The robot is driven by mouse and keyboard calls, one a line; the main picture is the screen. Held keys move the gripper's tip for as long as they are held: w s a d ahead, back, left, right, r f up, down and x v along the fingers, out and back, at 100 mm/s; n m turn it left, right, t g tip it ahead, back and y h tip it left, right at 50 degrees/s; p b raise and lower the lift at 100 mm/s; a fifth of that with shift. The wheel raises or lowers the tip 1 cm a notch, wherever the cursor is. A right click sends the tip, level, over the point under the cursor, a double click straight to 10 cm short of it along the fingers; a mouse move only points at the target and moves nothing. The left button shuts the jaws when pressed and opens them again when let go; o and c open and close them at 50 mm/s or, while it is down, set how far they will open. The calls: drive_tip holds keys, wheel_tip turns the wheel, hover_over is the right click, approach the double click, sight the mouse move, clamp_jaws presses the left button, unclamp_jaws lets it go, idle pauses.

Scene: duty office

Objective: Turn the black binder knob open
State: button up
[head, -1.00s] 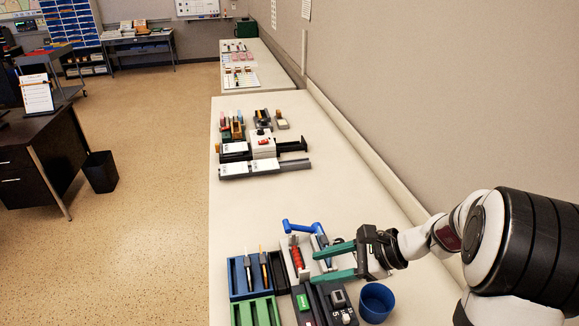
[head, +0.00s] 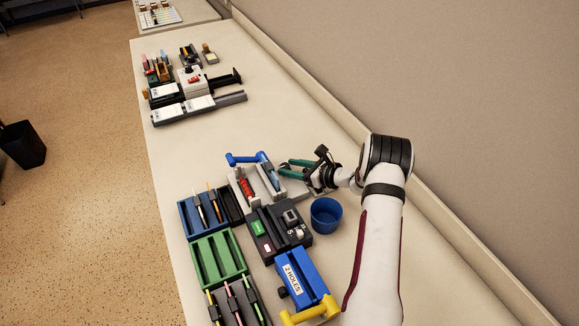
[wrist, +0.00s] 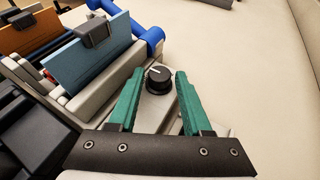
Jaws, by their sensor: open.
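The black binder knob (wrist: 158,78) is a round knob with a pale pointer line on top, on a light grey base in the wrist view. My gripper (wrist: 152,80) has green fingers spread open, one on each side of the knob, with small gaps showing. I cannot tell how deep the fingertips reach. In the head view my gripper (head: 284,163) is beside the binder unit (head: 252,188), to its right, and the knob itself is hard to make out. The unit holds a blue panel (wrist: 98,62) and has a blue lever (wrist: 150,40).
A blue cup (head: 326,214) stands just below my gripper. A black device (head: 280,232), green tray (head: 217,258), blue pen tray (head: 201,212) and blue hole punch (head: 300,280) crowd the front. Bare table lies above and right of the gripper.

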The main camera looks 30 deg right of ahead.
drive_tip(key=shift+w+a+f, duration=0.15)
drive_tip(key=shift+w+a, duration=0.05)
drive_tip(key=shift+w, duration=0.15)
clamp_jaws()
drive_tip(key=m+h, duration=0.1)
drive_tip(key=m+t+h, duration=0.1)
drive_tip(key=m+h, duration=0.1)
drive_tip(key=shift+s+a, duration=0.15)
drive_tip(key=shift+a, duration=0.15)
drive_tip(key=shift+a+m+h, duration=0.1)
drive_tip(key=shift+m+h, duration=1.3)
drive_tip(key=shift+h, duration=0.3)
